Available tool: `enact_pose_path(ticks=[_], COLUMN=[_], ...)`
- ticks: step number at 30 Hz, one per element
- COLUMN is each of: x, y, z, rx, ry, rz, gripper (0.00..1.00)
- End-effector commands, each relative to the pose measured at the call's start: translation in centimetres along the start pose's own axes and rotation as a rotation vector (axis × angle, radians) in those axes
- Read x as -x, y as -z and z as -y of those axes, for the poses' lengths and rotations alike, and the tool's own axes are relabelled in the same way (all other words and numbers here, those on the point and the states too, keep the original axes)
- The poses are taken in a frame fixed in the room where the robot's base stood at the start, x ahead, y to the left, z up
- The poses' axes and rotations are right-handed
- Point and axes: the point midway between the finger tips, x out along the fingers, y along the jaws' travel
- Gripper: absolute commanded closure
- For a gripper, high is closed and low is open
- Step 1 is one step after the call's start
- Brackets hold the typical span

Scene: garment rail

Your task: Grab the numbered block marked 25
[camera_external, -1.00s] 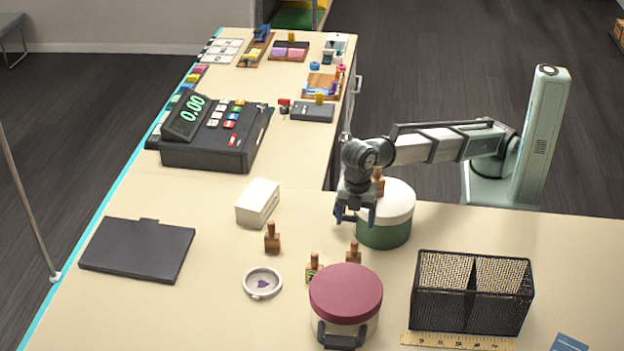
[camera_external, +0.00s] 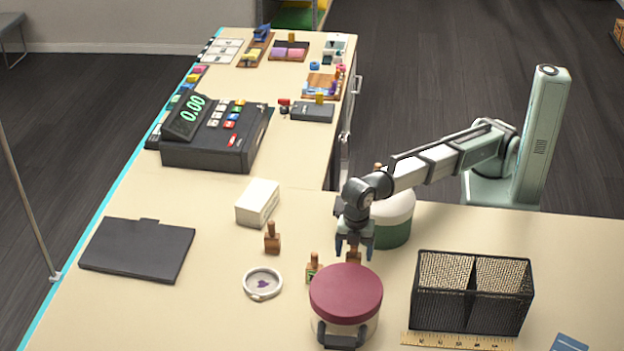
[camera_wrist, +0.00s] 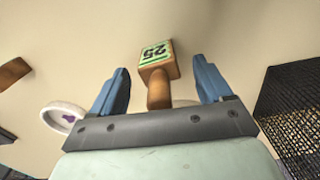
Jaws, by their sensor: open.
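The block marked 25 (camera_wrist: 155,62) is a small wooden stamp-like block with a brown handle and a green-edged face. In the wrist view it lies between my two blue fingers, its handle towards the palm, with gaps on both sides. My gripper (camera_external: 354,250) is open and points down over this block (camera_external: 354,259), which is partly hidden by the fingers and the red-lidded tub in the external view. In the wrist view my gripper (camera_wrist: 160,68) is empty, its fingers spread on either side of the block.
A red-lidded tub (camera_external: 346,292) stands just in front. A green tub with a pale lid (camera_external: 391,229) is behind. Similar wooden blocks stand left, one (camera_external: 313,270) near and one (camera_external: 272,240) farther. A white ring dish (camera_external: 263,283) and a black mesh basket (camera_external: 472,294) flank the area.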

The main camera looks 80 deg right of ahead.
Motion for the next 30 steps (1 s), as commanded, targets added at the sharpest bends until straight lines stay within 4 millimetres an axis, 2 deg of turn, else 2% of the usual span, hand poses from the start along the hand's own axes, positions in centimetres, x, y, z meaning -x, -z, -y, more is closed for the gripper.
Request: enact_pose_path(ticks=[3,10,30], x=[-1.02,-1.06,-1.03], y=[-0.06,-0.02,-0.03], z=[0.00,-0.04,-0.03], rx=[-0.001,-0.001,-0.001], ry=[0.000,0.000,0.000], rz=[-0.001,-0.001,-0.001], gripper=[0.22,0.23,0.87])
